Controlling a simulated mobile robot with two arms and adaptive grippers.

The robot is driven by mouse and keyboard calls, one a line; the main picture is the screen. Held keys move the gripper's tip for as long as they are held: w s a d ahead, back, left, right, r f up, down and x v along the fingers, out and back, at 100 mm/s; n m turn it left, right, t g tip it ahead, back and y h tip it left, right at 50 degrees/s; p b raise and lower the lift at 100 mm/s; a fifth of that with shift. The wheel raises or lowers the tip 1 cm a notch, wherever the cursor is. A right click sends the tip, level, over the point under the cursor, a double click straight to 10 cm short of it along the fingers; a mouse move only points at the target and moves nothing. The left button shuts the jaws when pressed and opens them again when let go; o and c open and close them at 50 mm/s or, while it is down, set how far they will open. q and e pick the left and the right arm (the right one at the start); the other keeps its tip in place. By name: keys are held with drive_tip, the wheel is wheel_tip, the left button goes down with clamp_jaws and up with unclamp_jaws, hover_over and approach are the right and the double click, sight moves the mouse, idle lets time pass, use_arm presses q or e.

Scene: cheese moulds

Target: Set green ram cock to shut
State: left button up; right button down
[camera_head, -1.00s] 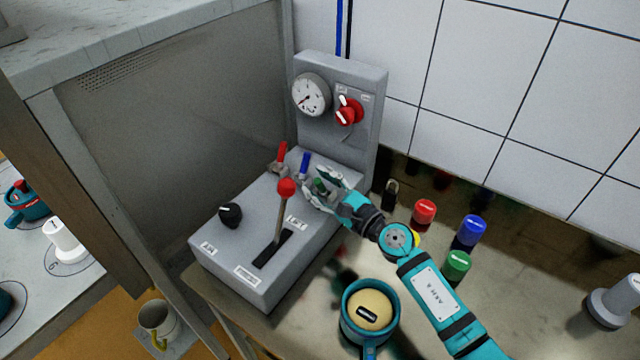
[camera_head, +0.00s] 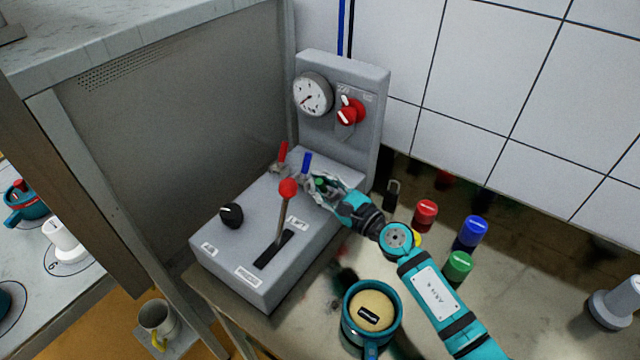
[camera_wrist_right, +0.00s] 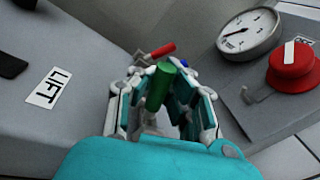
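The green ram cock (camera_head: 319,184) is a small green lever handle on top of the grey control box, at its right side. It shows larger in the right wrist view (camera_wrist_right: 160,86), standing up between the fingers on a pale stem. My right gripper (camera_head: 318,186) reaches in from the right, with one finger on each side of the green handle. In the wrist view its fingertips (camera_wrist_right: 166,68) come in close against the handle's upper part, and it looks shut on it. The cock's base is partly hidden by the fingers. My left gripper is not in view.
Red (camera_head: 282,151) and blue (camera_head: 306,162) cock handles stand close behind the green one. A red-knobbed lever (camera_head: 288,188) rises just left of my gripper. The gauge (camera_head: 313,95) and red knob (camera_head: 349,112) are on the upright panel.

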drive_tip(key=shift+f, duration=0.25)
